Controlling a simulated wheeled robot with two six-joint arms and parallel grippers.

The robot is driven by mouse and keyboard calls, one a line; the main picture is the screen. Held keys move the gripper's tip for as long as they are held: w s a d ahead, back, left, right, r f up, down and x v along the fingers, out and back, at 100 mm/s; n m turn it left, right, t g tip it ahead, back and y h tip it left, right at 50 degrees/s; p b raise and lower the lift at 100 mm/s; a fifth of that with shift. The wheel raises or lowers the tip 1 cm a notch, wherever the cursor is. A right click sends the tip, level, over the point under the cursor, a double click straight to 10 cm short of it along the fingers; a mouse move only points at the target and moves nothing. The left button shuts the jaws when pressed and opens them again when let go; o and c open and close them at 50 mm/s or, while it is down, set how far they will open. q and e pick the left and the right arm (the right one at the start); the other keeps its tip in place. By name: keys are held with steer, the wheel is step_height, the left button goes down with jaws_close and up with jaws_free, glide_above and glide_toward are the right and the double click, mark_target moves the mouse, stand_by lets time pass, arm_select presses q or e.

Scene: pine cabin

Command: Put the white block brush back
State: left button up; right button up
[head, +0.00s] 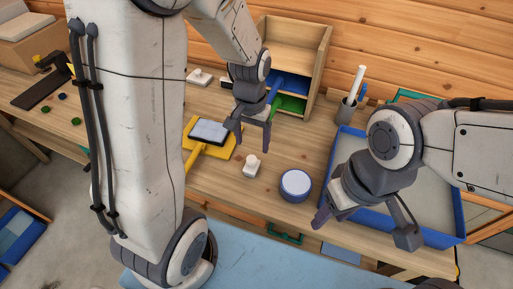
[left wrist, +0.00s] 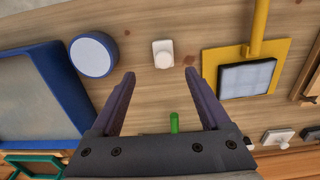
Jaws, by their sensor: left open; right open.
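A small white block with a raised knob (head: 251,166) lies on the bench in front of my left gripper; it also shows in the left wrist view (left wrist: 163,53). It looks like the white block brush, but no bristles show. A similar white block (head: 199,77) lies farther back, also in the left wrist view (left wrist: 278,137). My left gripper (head: 252,138) is open and empty, its fingers (left wrist: 161,80) pointing down toward the nearer block without touching it. My right gripper (head: 364,230) is open and empty over the blue-rimmed tray's front left part.
A yellow plate (head: 229,151) with a grey pad and yellow handle lies left of the block. A blue round container (head: 295,184) stands right of it. The blue-rimmed tray (head: 458,205) is at right. Behind stand a wooden shelf (head: 322,50) and a pen cup (head: 346,112).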

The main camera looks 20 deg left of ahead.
arm_select(q)
steer(key=s+d+r+m, duration=0.3)
steer(key=s+d, duration=0.3)
steer(key=s, duration=0.2)
steer(key=s+d+r+m+h, duration=0.1)
steer(key=s+d+r+m, duration=0.2)
steer(key=s+d, duration=0.3)
steer(key=s+r, duration=0.1)
steer(key=s, duration=0.2)
steer(key=shift+s+r+m, duration=0.25)
steer(key=shift+r+m, duration=0.05)
steer(key=shift+m, duration=0.1)
